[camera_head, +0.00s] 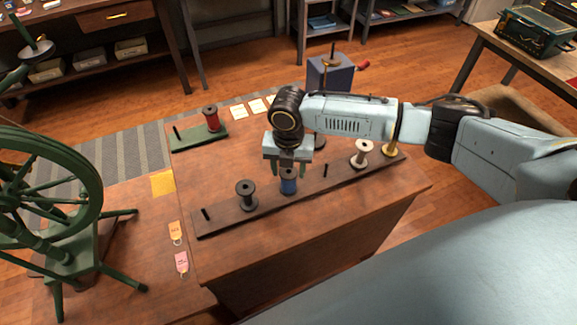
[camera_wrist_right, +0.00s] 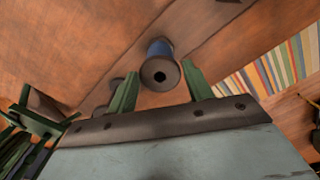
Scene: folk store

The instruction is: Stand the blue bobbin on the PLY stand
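The blue bobbin (camera_head: 289,186) stands upright on the long dark peg board on the table, with dark flanges at its ends. It also shows from above in the right wrist view (camera_wrist_right: 160,66). My right gripper (camera_head: 289,170) is just above it, pointing down. Its green fingers are apart, one on each side of the bobbin's top, and hold nothing. The green stand (camera_head: 213,137) at the back left of the table holds a red bobbin (camera_head: 211,118) and an empty peg (camera_head: 178,132). I cannot read a PLY label on it. My left gripper is not in view.
The dark peg board (camera_head: 225,222) also carries a black bobbin (camera_head: 246,196), a cream bobbin (camera_head: 361,154) and a yellow bobbin (camera_head: 390,142), plus empty pegs. A green spinning wheel (camera_head: 85,190) stands left. Behind the table is a grey box (camera_head: 330,76) with a red handle.

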